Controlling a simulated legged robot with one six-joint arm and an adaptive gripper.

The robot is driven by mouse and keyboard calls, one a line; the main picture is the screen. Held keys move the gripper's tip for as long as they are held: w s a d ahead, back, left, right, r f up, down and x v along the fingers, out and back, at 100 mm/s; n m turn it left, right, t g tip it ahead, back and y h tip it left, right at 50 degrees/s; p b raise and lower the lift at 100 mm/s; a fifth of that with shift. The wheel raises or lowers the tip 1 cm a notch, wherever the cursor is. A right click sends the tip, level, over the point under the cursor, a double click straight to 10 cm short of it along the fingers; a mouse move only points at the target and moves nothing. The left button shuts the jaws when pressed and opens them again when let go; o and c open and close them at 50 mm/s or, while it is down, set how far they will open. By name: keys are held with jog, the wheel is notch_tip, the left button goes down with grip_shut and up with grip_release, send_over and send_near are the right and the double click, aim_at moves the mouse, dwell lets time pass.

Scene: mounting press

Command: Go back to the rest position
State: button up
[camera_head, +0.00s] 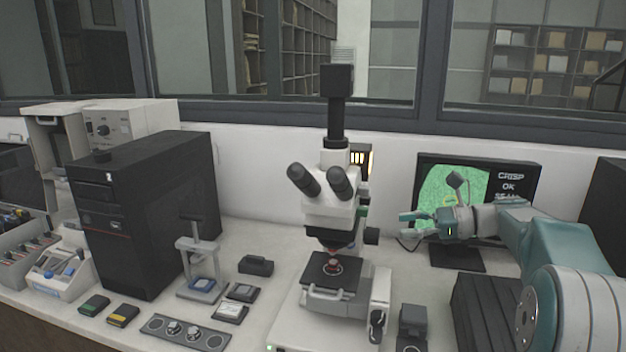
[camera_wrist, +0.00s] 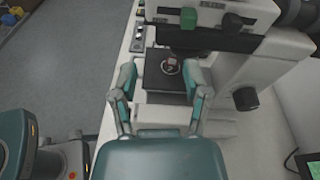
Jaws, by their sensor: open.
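My gripper (camera_head: 408,224) is open and empty, held in the air to the right of the microscope in the head view. In the wrist view its two fingers (camera_wrist: 160,78) are spread apart, with the black microscope stage (camera_wrist: 168,88) showing between and beyond them. A small round reddish sample (camera_wrist: 171,67) lies on that stage; it also shows under the objective in the head view (camera_head: 332,267). The small mounting press (camera_head: 198,262) stands left of the microscope (camera_head: 332,205), with a blue piece at its base.
A monitor (camera_head: 520,180) showing a green image and "OK" stands behind my gripper. A black ribbed box (camera_head: 487,310) lies below my arm. A black tower (camera_head: 145,215), small trays (camera_head: 230,311) and a knob panel (camera_head: 185,332) occupy the left of the bench.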

jog(key=s+a+f+n+g+h, duration=0.1)
jog(key=s+a+f+n+h, duration=0.1)
jog(key=s+a+n+h, duration=0.45)
jog(key=s+a+f+n+g+h, duration=0.15)
jog(key=s+a, duration=0.25)
jog(key=s, duration=0.5)
jog(key=s+d+f+n+t+h, duration=0.1)
jog(key=s+f+n+h, duration=0.2)
jog(key=s+n, duration=0.3)
jog(key=s+d+f+n+t+h, duration=0.2)
jog(key=s+f+n+h, duration=0.2)
jog(key=s, duration=0.5)
jog(key=shift+s+d+f+n, duration=0.2)
jog(key=shift+f+n, duration=0.1)
jog(key=shift+n, duration=0.6)
jog(key=shift+t, duration=0.25)
